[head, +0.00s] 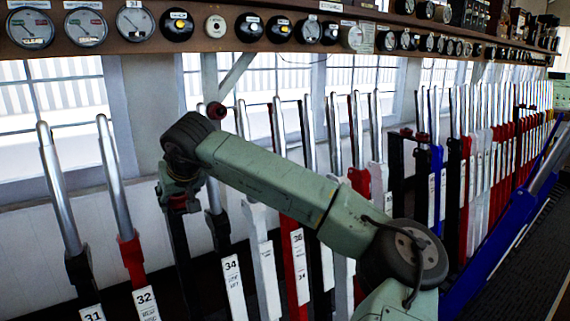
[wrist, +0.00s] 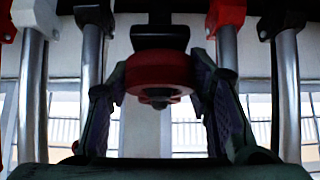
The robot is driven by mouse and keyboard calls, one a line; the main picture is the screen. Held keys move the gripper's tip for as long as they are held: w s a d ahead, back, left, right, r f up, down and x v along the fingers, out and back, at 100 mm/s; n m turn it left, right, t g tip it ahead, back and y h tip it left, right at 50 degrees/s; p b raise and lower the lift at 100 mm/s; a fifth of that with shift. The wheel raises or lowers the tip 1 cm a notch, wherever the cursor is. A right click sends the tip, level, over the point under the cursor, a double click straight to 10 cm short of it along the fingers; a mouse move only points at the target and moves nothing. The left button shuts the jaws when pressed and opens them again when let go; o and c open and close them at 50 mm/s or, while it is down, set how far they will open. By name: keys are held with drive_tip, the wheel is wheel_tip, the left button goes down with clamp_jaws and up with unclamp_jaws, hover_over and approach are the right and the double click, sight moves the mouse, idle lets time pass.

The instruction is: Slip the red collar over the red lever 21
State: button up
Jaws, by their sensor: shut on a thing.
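In the wrist view, a round red collar (wrist: 158,76) sits between the two fingers of my gripper (wrist: 160,95), which is shut on it. A black block shows directly beyond the collar, and a small dark stub shows at its near side. In the head view, my gripper (head: 178,200) points down among the levers, between the lever labelled 32 (head: 145,300) and the one labelled 34 (head: 234,285). A little red shows between its fingers. I cannot tell whether the collar is around a lever. No label 21 is readable, so lever 21 cannot be picked out.
A long row of levers with steel handles runs to the far right, including lever 31 (head: 92,312) and lever 36 (head: 298,255). A blue slanted lever (head: 500,225) leans out at right. Gauges line the shelf (head: 330,12) above. Dark floor (head: 535,270) is open at right.

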drive_tip(key=shift+r+p, duration=2.1)
drive_tip(key=shift+r, duration=2.05)
drive_tip(key=shift+f, duration=0.1)
